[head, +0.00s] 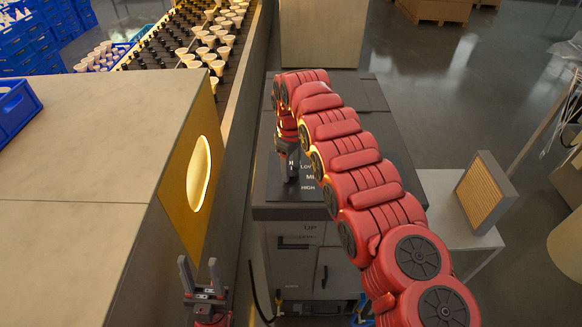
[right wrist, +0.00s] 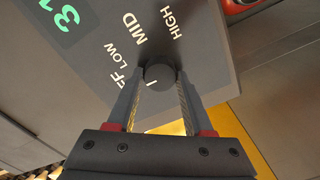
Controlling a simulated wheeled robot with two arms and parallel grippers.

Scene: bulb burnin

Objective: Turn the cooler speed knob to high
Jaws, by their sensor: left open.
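The cooler (head: 325,235) is a grey cabinet with a dark sloped top, right of the conveyor. Its speed knob (right wrist: 159,83) is a dark round knob in the right wrist view, beside the printed words OFF, LOW, MID and HIGH. My right gripper (right wrist: 160,78) has its fingers on both sides of the knob, which fills the gap at the tips. In the head view my right gripper (head: 289,168) hides the knob. I cannot tell which setting it points to. My left gripper (head: 200,268) is open and empty, low beside the yellow panel.
A yellow panel (head: 190,185) with a lit oval opening stands on the left, beside a grey bench (head: 75,160). The conveyor (head: 235,75) carries several bulbs. A side table (head: 455,240) with a framed filter (head: 487,192) stands right of the cooler. Blue crates (head: 30,45) are at back left.

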